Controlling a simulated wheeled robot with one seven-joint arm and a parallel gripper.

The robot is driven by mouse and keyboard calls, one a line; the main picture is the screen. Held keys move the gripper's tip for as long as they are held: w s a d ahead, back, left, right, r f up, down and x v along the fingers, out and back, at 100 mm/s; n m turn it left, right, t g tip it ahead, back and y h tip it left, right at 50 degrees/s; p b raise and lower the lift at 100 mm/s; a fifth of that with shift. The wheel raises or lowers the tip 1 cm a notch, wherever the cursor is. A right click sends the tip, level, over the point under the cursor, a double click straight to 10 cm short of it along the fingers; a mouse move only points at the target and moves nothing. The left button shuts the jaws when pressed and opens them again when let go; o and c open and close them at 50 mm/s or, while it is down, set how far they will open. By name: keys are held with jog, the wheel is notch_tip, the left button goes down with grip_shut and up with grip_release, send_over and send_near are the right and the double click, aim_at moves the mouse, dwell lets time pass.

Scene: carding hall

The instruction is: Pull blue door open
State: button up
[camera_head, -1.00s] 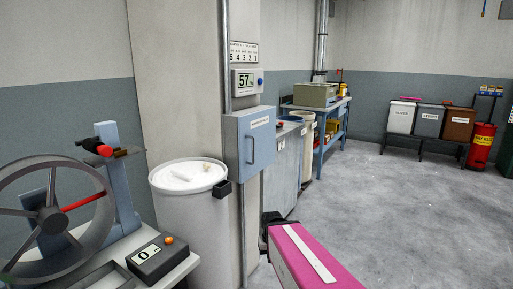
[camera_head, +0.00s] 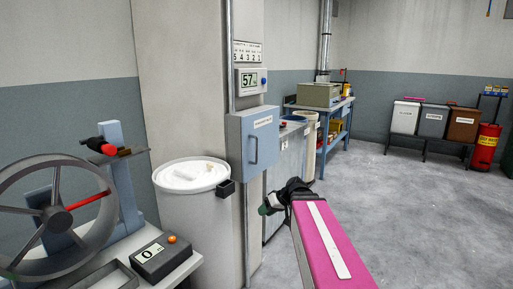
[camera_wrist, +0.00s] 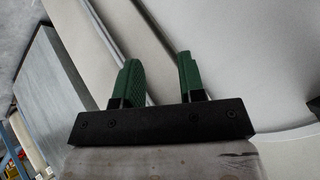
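The blue door (camera_head: 262,139) is the front of a small wall box on the pillar. It has a white label and a vertical handle (camera_head: 254,150), and it looks shut. My gripper (camera_head: 264,210) is below and slightly right of the box in the head view, at the end of my pink arm, and apart from the door. In the wrist view my gripper (camera_wrist: 160,78) has two green fingers standing apart with nothing between them. The blue door and its handle do not clearly show in the wrist view.
A white drum (camera_head: 192,215) stands left of the box. A bench with a wheel (camera_head: 58,215) and a small scale display (camera_head: 160,257) is at the left. A grey cabinet (camera_head: 287,170) stands behind my gripper.

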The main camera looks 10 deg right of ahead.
jog(key=w+d+r+n+t+y, duration=0.2)
jog(key=r, duration=0.5)
jog(key=w+d+r+n+t+y, duration=0.1)
jog(key=w+r+n+y, duration=0.15)
jog(key=r, duration=0.55)
jog(key=n+t+y, duration=0.3)
send_near(256, 146)
jog(key=shift+m, duration=0.25)
jog(key=x, duration=1)
jog(key=shift+w+d, duration=0.1)
jog(key=shift+w, duration=0.2)
grip_shut()
